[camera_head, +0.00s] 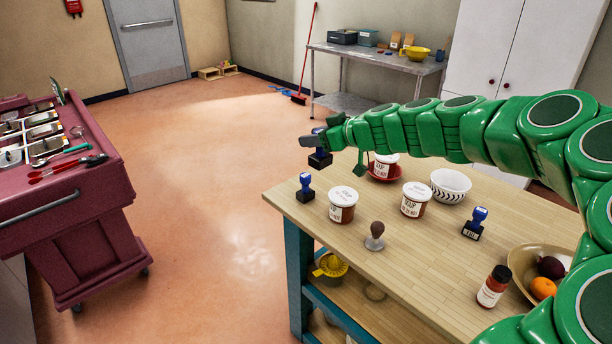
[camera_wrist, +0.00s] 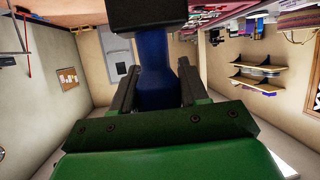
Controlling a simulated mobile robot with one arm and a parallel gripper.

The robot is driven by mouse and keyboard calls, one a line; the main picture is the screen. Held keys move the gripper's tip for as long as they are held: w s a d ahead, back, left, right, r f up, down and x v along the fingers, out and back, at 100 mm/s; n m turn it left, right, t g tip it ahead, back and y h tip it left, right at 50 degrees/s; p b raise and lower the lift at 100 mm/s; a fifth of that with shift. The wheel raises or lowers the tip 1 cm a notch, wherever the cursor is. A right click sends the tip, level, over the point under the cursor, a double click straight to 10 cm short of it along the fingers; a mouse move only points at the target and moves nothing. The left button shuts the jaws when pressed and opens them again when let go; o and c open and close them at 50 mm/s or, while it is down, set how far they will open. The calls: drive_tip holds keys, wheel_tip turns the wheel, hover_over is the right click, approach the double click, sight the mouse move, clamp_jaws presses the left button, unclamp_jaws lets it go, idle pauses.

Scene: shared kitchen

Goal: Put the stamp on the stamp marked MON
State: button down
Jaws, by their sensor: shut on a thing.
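My gripper (camera_head: 318,139) is shut on a stamp with a blue handle and a black base (camera_head: 320,160), held base down near the table's far left edge. In the wrist view, the jaws (camera_wrist: 156,88) flank the blue handle (camera_wrist: 153,68), and the black base fills the top middle. A second blue and black stamp (camera_head: 305,187) stands upright at the table's left corner; its marking is not readable. A third blue and black stamp (camera_head: 473,226) stands at the right with small white lettering, too small to read surely. I cannot tell which one is marked MON.
On the wooden table (camera_head: 430,255) stand a wooden-handled stamp (camera_head: 375,238), two labelled tubs (camera_head: 342,205) (camera_head: 415,200), a third tub (camera_head: 385,165) on a red saucer (camera_head: 377,179), a patterned bowl (camera_head: 450,186), a spice jar (camera_head: 493,287) and a fruit bowl (camera_head: 522,260).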

drive_tip(key=shift+s+a+r, duration=0.3)
drive_tip(key=shift+a+r, duration=0.15)
drive_tip(key=shift+r, duration=0.05)
drive_tip(key=shift+w+a+f, duration=0.55)
drive_tip(key=shift+w+f, duration=1.6)
drive_tip(key=shift+w, duration=0.1)
drive_tip(key=shift+w+a+f, duration=0.55)
drive_tip(key=shift+w+f, duration=1.55)
drive_tip(key=shift+w, duration=0.15)
drive_tip(key=shift+w+a+f, duration=0.55)
drive_tip(key=shift+w+f, duration=1.6)
drive_tip(key=shift+w, duration=0.1)
drive_tip(key=shift+f, duration=0.15)
drive_tip(key=c, duration=0.6)
unclamp_jaws()
drive_tip(key=shift+r, duration=0.2)
